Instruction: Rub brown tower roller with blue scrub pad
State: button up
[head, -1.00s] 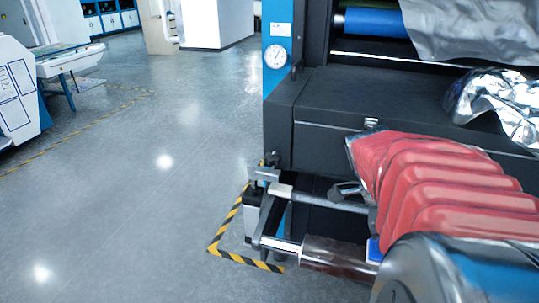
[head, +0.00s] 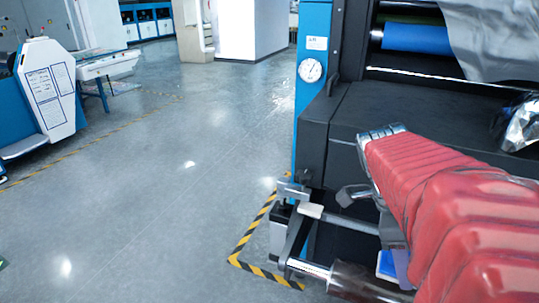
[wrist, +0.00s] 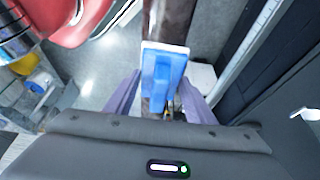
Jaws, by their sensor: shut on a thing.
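The brown tower roller (head: 362,284) lies across the bottom of the head view, with a shiny metal shaft at its left end. It also shows as a dark brown strip behind the pad in the wrist view (wrist: 168,22). The blue scrub pad (wrist: 163,72) has a pale edge and is held between the purple fingers of my gripper (wrist: 162,86). The pad shows small beside the roller in the head view (head: 387,266), partly hidden by my red arm. The pad overlaps the roller in the wrist view; I cannot tell whether they touch.
The black machine body (head: 400,125) with a blue upright (head: 312,100) and a gauge (head: 310,70) stands behind the roller. A metal bracket (head: 292,235) holds the shaft end. Yellow-black floor tape (head: 262,270) borders it. Open grey floor (head: 150,190) lies to the left.

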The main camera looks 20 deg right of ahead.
jog(key=shift+r, duration=2.1)
